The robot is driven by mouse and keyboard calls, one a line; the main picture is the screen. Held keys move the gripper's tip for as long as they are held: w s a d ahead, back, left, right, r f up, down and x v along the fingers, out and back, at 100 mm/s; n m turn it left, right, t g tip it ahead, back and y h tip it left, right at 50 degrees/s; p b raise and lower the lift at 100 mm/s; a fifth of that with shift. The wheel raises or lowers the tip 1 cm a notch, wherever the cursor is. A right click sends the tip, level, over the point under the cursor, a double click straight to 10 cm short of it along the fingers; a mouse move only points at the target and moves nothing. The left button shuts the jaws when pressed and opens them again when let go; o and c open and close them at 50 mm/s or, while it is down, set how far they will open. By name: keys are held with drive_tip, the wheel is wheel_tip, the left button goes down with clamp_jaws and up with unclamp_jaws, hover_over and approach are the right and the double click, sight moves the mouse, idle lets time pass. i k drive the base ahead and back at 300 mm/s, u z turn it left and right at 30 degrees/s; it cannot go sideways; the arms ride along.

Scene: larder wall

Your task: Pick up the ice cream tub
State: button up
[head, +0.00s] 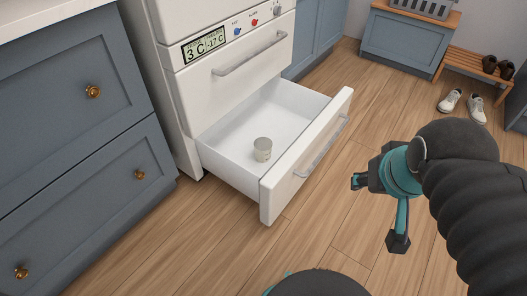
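A small pale, round ice cream tub (262,150) stands upright in the open white bottom drawer (223,158) of the fridge-freezer, near the drawer's front panel. Its label is too small to read. My gripper (375,213) is outside the drawer, to the right of its front panel, with its two fingers spread wide apart. Nothing shows between the fingers. The drawer's front panel with its grey handle (321,147) lies between my gripper and the tub.
The white fridge-freezer (160,88) has a closed drawer with a handle (250,54) above the open one. Blue-grey cabinets (75,130) stand at left. Free wooden floor (325,225) lies before the drawer. White shoes (450,101) and a bench (470,66) are at back right.

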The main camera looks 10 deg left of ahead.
sight(262, 146)
drive_tip(key=z, duration=0.8)
drive_tip(key=k, duration=1.05)
drive_tip(key=z, duration=0.7)
drive_tip(key=i, duration=2.15)
drive_tip(key=u, duration=1.2)
drive_tip(key=i, duration=1.2)
drive_tip(key=u, duration=1.8)
drive_tip(key=i, duration=0.55)
drive_tip(key=u, duration=0.5)
